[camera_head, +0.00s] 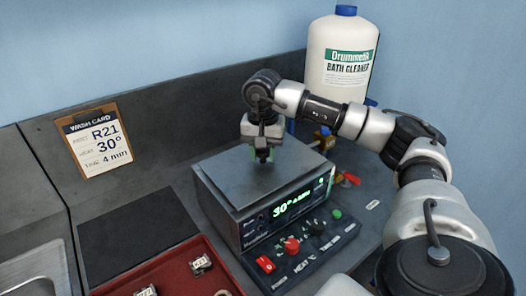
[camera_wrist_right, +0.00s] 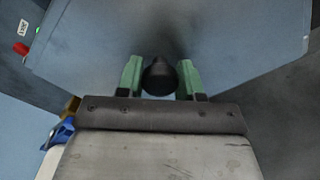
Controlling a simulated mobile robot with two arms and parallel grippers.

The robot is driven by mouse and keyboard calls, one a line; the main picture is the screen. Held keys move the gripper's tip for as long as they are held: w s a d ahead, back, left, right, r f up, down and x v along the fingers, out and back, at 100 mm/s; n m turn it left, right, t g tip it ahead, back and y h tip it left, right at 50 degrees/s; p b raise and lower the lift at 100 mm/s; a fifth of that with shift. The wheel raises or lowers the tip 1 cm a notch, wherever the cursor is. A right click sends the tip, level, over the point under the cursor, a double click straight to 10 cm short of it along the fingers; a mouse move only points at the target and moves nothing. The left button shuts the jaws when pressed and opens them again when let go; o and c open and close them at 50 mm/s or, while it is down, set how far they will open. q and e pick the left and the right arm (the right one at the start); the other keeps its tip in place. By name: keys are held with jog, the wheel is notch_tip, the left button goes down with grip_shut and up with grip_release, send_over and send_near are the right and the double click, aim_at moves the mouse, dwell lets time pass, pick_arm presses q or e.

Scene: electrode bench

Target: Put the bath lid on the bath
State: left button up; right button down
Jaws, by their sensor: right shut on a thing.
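The bath (camera_head: 240,228) is a dark box with a green display reading 30° 4 MIN. The bath lid (camera_head: 228,172) is a flat grey plate over the top of the bath, roughly level. I cannot tell whether it rests fully on the rim or is slightly above it. My right gripper (camera_head: 263,155) points down at the lid's middle. In the right wrist view its green fingertips (camera_wrist_right: 160,80) are shut on the black knob (camera_wrist_right: 159,77) of the lid (camera_wrist_right: 230,40). The fingers partly hide the knob in the head view. My left gripper is not in view.
A control panel with red, black and green knobs (camera_head: 292,246) fronts the bath. A red tray (camera_head: 170,262) with small metal parts lies front left, beside a dark mat (camera_head: 130,215). A white cleaner bottle (camera_head: 338,60) stands behind. A wash card (camera_head: 95,140) leans on the back wall.

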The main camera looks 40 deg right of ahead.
jog(key=shift+f+b, duration=0.3)
jog(key=shift+f, duration=0.05)
dwell(0.3)
jog(key=shift+c, duration=0.8)
grip_release()
jog(key=shift+r, duration=0.1)
jog(key=shift+r+p, duration=2.65)
jog(key=shift+r, duration=0.8)
jog(key=shift+f, duration=0.1)
